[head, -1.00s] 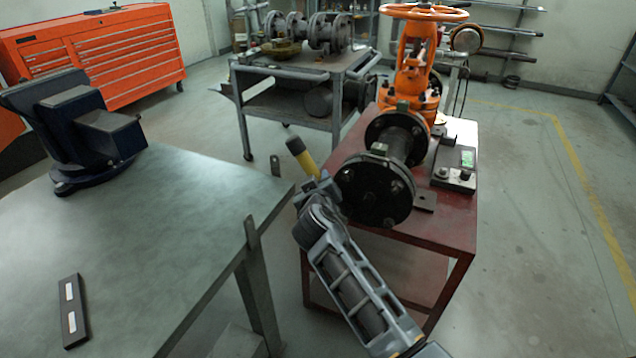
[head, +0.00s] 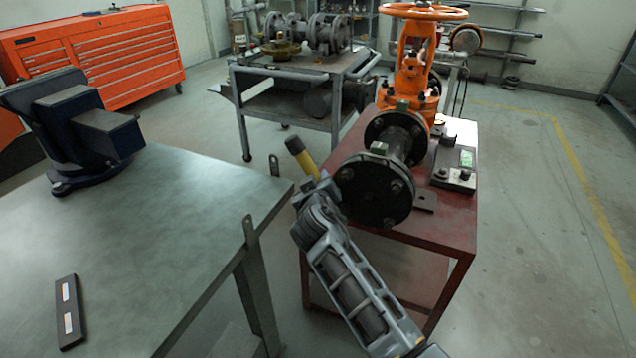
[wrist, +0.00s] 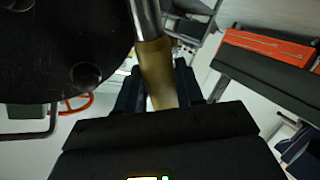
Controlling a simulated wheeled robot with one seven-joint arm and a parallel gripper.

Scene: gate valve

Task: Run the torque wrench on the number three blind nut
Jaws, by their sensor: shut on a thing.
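My gripper (head: 312,187) is shut on the torque wrench (head: 301,156), whose yellow grip with a dark end sticks up and to the left in the head view. In the wrist view the wrench's yellow grip (wrist: 158,78) sits between my fingers and its bare metal shaft runs upward out of the picture. The black blind flange (head: 372,190) at the near end of the valve's pipe is just right of my gripper. Several nuts show on its face, but I cannot read any number. The flange (wrist: 60,50) fills the upper left of the wrist view. The wrench's head is hidden.
The orange gate valve (head: 410,65) with its handwheel stands on a red stand (head: 450,225), beside a small box with a green display (head: 462,160). A workbench (head: 160,230) with a blue vise (head: 85,135) is at left. A grey cart (head: 290,85) stands behind.

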